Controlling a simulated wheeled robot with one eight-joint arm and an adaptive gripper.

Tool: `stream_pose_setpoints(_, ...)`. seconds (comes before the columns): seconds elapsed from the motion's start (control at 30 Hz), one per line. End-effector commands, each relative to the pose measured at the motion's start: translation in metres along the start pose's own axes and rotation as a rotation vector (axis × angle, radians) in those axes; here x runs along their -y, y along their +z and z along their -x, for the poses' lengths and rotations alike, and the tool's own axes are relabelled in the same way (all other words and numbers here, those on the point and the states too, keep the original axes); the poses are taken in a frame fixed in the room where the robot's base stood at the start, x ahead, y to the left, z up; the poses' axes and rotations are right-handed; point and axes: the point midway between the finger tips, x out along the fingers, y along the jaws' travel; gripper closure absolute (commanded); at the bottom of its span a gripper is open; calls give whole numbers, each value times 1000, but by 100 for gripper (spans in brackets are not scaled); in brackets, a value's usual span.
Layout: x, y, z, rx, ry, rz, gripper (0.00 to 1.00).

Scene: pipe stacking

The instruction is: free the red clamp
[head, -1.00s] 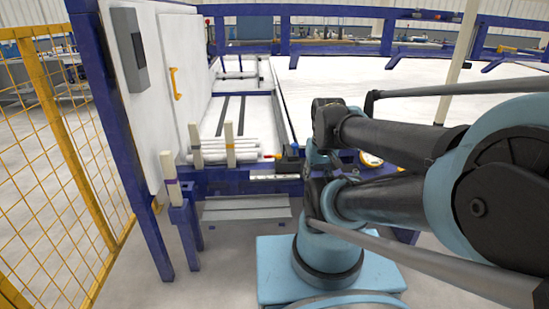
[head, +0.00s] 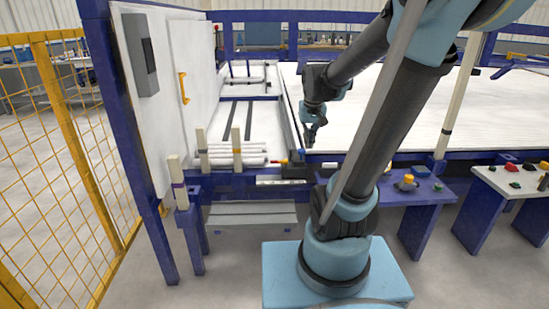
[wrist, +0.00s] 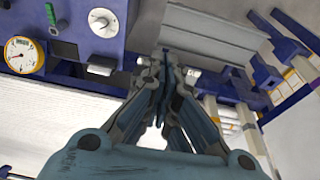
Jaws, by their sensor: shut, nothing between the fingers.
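A small red-orange handle (head: 279,161), perhaps the red clamp, sticks out at the right end of the white pipes (head: 236,159), beside a dark block (head: 296,171). It is too small to tell how it is fastened. My gripper (head: 311,142) hangs pointing down, above and to the right of the handle, over the edge of the white table. In the wrist view, my gripper (wrist: 164,62) has its fingers together with nothing between them. I cannot make out the red handle in the wrist view; the fingers may hide it.
Cream posts (head: 235,148) stand among the pipes at the left. A white cabinet (head: 170,80) and yellow fence (head: 60,160) close off the left side. A control panel with a gauge (wrist: 21,55) and knobs shows in the wrist view. The white table (head: 400,110) is bare.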

Motion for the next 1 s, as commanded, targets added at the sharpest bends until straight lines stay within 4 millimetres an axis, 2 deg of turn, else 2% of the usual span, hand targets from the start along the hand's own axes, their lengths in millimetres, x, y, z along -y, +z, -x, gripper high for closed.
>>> stream_pose_setpoints(0.03,3,-15,-2,-3,0,1,100)
stream_pose_setpoints(0.1,6,-33,-7,-7,0,0,100)
stream_pose_setpoints(0.47,28,-124,-43,-31,-1,-4,100)
stream_pose_setpoints(0.77,51,-193,-91,-49,-1,-7,100)
stream_pose_setpoints(1.0,72,-242,-140,-66,-3,-8,100)
